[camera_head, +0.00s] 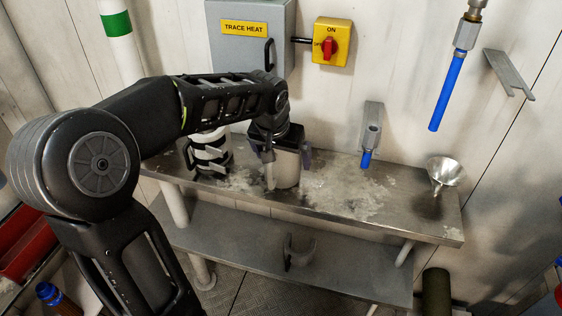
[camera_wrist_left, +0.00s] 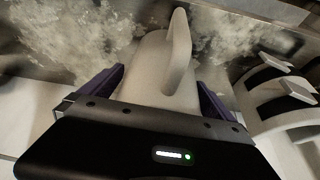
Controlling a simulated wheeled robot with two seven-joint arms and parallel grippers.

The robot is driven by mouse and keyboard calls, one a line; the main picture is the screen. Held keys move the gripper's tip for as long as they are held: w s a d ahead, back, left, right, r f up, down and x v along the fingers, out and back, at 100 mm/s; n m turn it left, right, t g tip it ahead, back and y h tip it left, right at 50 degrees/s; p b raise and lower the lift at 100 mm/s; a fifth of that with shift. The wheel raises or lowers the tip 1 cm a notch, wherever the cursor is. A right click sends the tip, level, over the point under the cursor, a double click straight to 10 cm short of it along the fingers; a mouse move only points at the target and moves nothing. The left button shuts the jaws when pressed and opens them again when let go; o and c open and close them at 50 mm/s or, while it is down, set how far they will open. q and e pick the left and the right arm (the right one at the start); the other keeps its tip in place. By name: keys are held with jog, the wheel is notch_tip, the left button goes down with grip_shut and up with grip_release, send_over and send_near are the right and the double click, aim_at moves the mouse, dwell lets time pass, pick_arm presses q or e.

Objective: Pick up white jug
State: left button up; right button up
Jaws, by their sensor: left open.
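The white jug (camera_head: 285,172) stands upright on the top of the metal bench, partly covered by my left gripper. In the left wrist view the jug (camera_wrist_left: 158,75) lies between the two purple fingers, with its handle (camera_wrist_left: 179,55) toward the top of the picture. My left gripper (camera_head: 287,160) reaches down over the jug from above with its fingers open on either side of it. The left wrist view also shows the gripper (camera_wrist_left: 155,92), with a gap visible beside the jug. My right gripper is not in view.
A white and black ribbed object (camera_head: 210,155) stands close left of the jug. A metal funnel (camera_head: 443,173) is at the bench's right end. A blue-tipped fitting (camera_head: 369,140) is on the wall behind. The bench top (camera_head: 345,195) right of the jug is clear but frosted.

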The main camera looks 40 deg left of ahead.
pick_arm(q)
jog(key=shift+c, duration=0.3)
jog(key=c, duration=1.3)
jog(key=shift+r, duration=0.1)
jog(key=shift+c, duration=0.2)
jog(key=shift+s+r, duration=0.15)
jog(key=shift+r, duration=0.2)
notch_tip(320, 180, up, 6)
jog(key=s+d+b, duration=0.2)
jog(key=s+d, duration=0.1)
jog(key=s, duration=0.6)
jog(key=s+d+b, duration=0.2)
jog(key=s+d, duration=0.1)
jog(key=s, duration=0.6)
jog(key=shift+s+d, duration=0.3)
